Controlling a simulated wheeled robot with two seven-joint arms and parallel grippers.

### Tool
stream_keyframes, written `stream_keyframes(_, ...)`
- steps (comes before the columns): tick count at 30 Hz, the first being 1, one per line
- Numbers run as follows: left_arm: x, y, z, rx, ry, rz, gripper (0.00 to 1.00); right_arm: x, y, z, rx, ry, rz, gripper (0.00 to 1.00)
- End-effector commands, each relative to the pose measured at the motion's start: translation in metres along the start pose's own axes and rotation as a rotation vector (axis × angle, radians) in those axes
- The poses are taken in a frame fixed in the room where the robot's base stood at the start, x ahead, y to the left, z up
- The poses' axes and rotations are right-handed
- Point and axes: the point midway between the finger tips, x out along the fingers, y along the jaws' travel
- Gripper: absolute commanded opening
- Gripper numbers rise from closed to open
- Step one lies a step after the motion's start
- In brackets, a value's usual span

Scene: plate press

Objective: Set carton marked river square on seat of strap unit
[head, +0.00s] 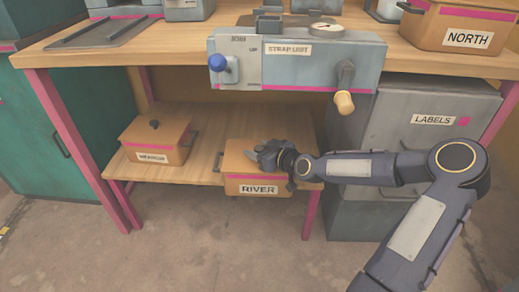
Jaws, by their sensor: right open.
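The carton marked RIVER (258,182) is an orange-brown box with a pink band. It sits at the front edge of the lower shelf, with a dark handle on its left side. My right gripper (262,156) is open at the top of this carton and hides part of its lid. I cannot tell whether it touches the lid. The strap unit (300,72) is a grey box on the bench front, with a blue lever knob on the left and a crank with a wooden grip on the right. Its seat is not clearly visible. My left gripper is not in view.
Another carton (156,141) with a dark knob stands left on the lower shelf (205,150). The NORTH carton (462,30) is on the bench top at right. A grey LABELS cabinet (425,105) stands below it. A flat grey tray (98,33) lies on the bench at left.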

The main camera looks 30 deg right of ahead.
Motion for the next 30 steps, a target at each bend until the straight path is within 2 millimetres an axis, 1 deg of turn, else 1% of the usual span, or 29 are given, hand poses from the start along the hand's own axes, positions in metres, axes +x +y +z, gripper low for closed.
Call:
stream_keyframes(2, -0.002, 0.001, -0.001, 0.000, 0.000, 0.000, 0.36, -0.003, 0.001, -0.001, 0.001, 0.000, 0.001, 0.55)
stream_keyframes(5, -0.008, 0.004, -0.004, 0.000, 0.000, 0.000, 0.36, -0.015, 0.001, -0.002, 0.002, -0.001, 0.002, 0.55)
stream_keyframes(12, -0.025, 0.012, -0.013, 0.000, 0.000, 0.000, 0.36, -0.056, 0.001, -0.003, 0.002, -0.003, 0.003, 0.55)
stream_keyframes(16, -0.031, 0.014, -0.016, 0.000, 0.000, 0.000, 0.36, -0.071, 0.001, -0.002, 0.003, -0.002, 0.002, 0.55)
stream_keyframes(21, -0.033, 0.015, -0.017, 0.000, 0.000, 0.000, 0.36, -0.078, 0.000, 0.000, 0.000, 0.000, 0.000, 0.55)
stream_keyframes(30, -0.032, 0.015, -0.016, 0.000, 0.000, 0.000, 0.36, -0.078, -0.001, 0.001, 0.000, -0.001, -0.001, 0.54)
